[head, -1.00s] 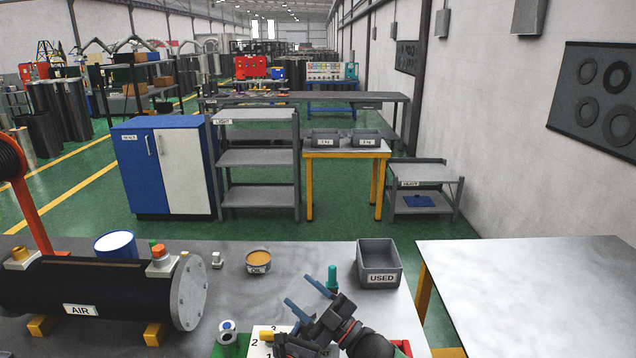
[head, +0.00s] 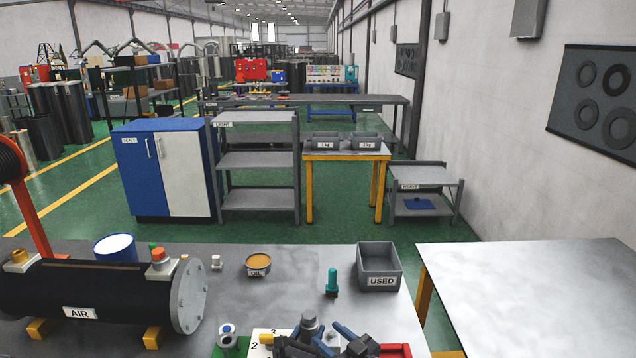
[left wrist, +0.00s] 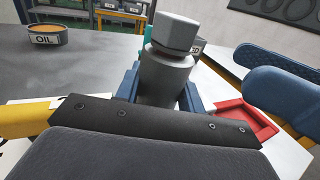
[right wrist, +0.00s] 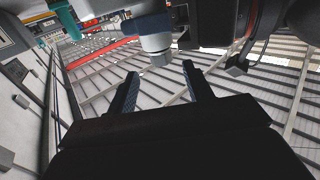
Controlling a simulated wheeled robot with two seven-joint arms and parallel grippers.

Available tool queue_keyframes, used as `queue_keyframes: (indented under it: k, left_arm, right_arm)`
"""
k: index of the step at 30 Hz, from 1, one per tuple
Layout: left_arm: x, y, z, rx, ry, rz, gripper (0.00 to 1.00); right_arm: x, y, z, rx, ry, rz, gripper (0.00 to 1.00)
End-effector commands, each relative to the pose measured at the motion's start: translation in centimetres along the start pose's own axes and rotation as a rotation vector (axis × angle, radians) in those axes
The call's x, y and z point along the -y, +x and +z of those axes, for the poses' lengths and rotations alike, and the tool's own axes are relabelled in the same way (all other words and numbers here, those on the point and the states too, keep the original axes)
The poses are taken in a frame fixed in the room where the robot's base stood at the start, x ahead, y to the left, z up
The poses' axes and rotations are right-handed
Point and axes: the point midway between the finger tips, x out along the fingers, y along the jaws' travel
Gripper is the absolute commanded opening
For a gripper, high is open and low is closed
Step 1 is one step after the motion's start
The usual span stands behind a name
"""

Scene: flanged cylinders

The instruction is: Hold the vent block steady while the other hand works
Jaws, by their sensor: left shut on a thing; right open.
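The vent block, a grey cylinder with a hex top (left wrist: 168,60), stands upright in the left wrist view. My left gripper (left wrist: 163,92) is shut on it, with a blue finger on either side. In the head view the block's hex top (head: 310,322) shows at the bottom edge, and the grippers crowd around it. My right gripper (right wrist: 161,85) is open and empty. A grey hex end (right wrist: 160,58) lies just beyond its fingertips, apparently the block's top. The block's lower part is hidden by my left gripper.
A teal fitting (head: 331,281) stands behind the grippers. A grey USED bin (head: 380,281), OIL tin (head: 258,272) and black AIR tank (head: 80,285) are on the bench. A red tray (head: 395,350) lies at front right.

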Motion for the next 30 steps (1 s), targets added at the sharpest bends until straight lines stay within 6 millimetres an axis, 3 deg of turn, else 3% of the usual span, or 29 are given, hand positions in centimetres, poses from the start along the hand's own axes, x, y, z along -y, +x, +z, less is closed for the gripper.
queue_keyframes:
  k: [30]
  left_arm:
    - [0.0,0.0,-0.1,-0.001,-0.001,0.0,0.0]
  right_arm:
    - [0.0,7.8,-0.1,-0.002,-0.001,0.0,0.51]
